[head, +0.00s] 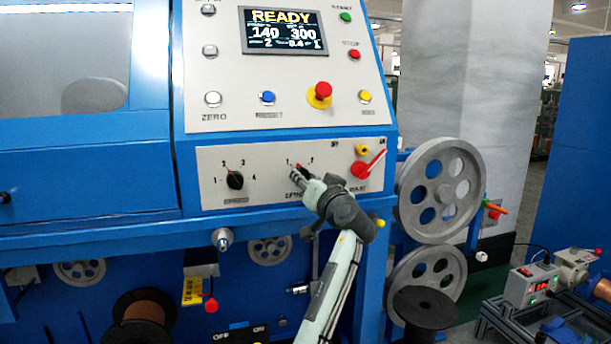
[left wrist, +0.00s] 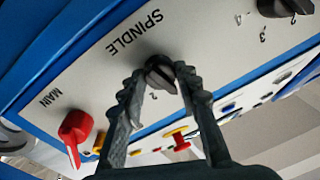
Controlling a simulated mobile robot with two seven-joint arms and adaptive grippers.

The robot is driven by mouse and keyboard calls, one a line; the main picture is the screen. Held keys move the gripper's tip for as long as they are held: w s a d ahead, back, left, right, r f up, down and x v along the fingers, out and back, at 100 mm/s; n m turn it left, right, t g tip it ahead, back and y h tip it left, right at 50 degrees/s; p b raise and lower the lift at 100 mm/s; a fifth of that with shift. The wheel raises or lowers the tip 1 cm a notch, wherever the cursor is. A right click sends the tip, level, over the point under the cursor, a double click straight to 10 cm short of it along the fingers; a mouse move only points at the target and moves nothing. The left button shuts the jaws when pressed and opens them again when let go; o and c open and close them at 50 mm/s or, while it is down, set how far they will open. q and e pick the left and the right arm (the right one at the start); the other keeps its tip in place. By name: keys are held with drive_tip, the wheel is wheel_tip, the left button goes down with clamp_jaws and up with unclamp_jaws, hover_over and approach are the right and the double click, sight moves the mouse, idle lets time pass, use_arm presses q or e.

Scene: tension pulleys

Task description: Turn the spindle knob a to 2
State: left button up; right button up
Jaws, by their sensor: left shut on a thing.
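The spindle knob (head: 303,169) is a small black knob on the pale lower panel in the head view, with marks 1 and 2 above it. It also shows in the left wrist view (left wrist: 159,70) under the word SPINDLE. My left gripper (head: 295,174) reaches up to it from below right and partly covers it. In the left wrist view the fingertips (left wrist: 160,80) sit on either side of the knob, shut on it. I cannot tell for certain which mark the knob points to. My right gripper is not in view.
A black selector knob (head: 235,180) with several numbered marks is on the left of the panel. The red main switch (head: 368,166) and a yellow knob (head: 362,149) are close on the right. A red emergency button (head: 321,92) and the READY display (head: 281,31) are above.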

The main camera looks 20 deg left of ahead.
use_arm(q)
drive_tip(key=shift+f+m+t+p, duration=0.1)
drive_tip(key=shift+m+t+p, duration=0.4)
drive_tip(key=shift+m+p, duration=3.75)
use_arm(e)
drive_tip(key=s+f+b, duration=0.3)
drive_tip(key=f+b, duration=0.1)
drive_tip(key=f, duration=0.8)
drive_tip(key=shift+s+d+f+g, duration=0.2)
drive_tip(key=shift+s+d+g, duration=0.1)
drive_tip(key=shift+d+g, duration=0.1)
use_arm(q)
drive_tip(key=m, duration=0.4)
drive_tip(key=o, duration=1.2)
drive_tip(key=shift+c, duration=0.2)
drive_tip(key=shift+s, duration=0.1)
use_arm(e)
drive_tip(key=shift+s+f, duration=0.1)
use_arm(q)
drive_tip(key=v, duration=0.7)
drive_tip(key=shift+s, duration=0.2)
